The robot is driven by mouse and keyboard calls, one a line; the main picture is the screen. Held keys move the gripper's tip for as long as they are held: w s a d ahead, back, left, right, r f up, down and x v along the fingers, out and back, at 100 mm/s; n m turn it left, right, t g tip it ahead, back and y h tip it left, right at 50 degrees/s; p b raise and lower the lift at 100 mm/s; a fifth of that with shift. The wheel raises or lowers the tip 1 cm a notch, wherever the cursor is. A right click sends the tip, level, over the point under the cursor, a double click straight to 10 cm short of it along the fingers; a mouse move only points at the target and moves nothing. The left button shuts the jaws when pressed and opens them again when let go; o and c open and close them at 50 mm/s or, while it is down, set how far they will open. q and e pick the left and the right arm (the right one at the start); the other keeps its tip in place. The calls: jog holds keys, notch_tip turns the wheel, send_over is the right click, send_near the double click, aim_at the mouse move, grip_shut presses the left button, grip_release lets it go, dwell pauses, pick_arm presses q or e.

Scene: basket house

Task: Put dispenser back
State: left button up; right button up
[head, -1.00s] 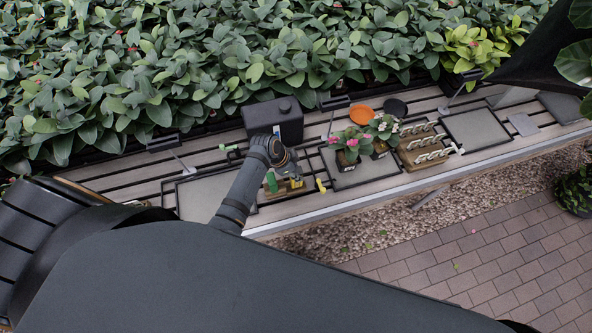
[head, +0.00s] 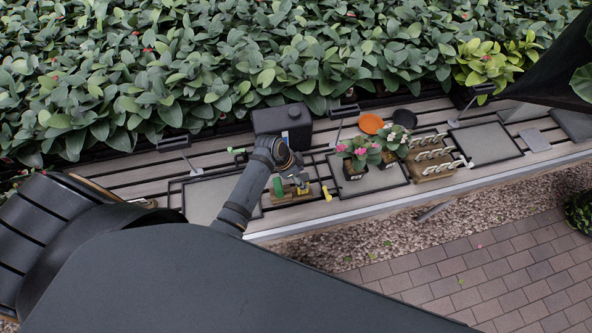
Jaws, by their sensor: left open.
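I cannot tell for certain which of these is the dispenser. My left gripper (head: 302,184) is open over the right part of the holder, in front of the canister. The wrist hides part of both. A yellow item (head: 327,193) is just right of the holder. I cannot tell whether anything lies between the fingers. My right gripper is out of view.
Two flower pots (head: 354,168) stand on a dark tray (head: 380,182) to the right. A wooden rack (head: 432,163), an orange dish (head: 370,123) and a black dish (head: 405,118) are beyond. An empty tray (head: 488,144) is free. A leafy hedge (head: 220,60) runs behind the bench.

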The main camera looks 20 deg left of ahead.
pick_arm(q)
jog(key=v, duration=1)
